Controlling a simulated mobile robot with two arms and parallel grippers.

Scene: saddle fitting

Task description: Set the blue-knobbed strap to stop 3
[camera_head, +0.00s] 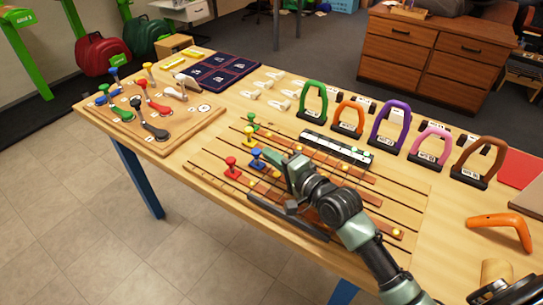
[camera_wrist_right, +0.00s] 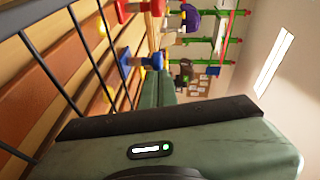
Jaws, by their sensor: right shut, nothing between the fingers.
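The strap board (camera_head: 211,160) lies on the table, with dark rails, brown straps and yellow dots. The blue knob (camera_head: 257,153) stands near the left end of its rail, between a red knob (camera_head: 232,167) and a yellow knob (camera_head: 249,136); a green knob (camera_head: 252,120) is behind. My right gripper (camera_head: 272,159) is shut and empty, just right of the blue knob. In the wrist view the blue knob (camera_wrist_right: 153,61) shows beyond the green fingers (camera_wrist_right: 161,92); whether they touch it cannot be told. My arm hides part of the straps and stops; stop numbers are unreadable. My left gripper is not visible.
A lever board (camera_head: 150,115) stands at the left of the table. A black-and-white bar (camera_head: 337,149) lies behind the straps, with several coloured arches, including a purple one (camera_head: 389,125), behind it. An orange curved piece (camera_head: 503,228) lies at the right.

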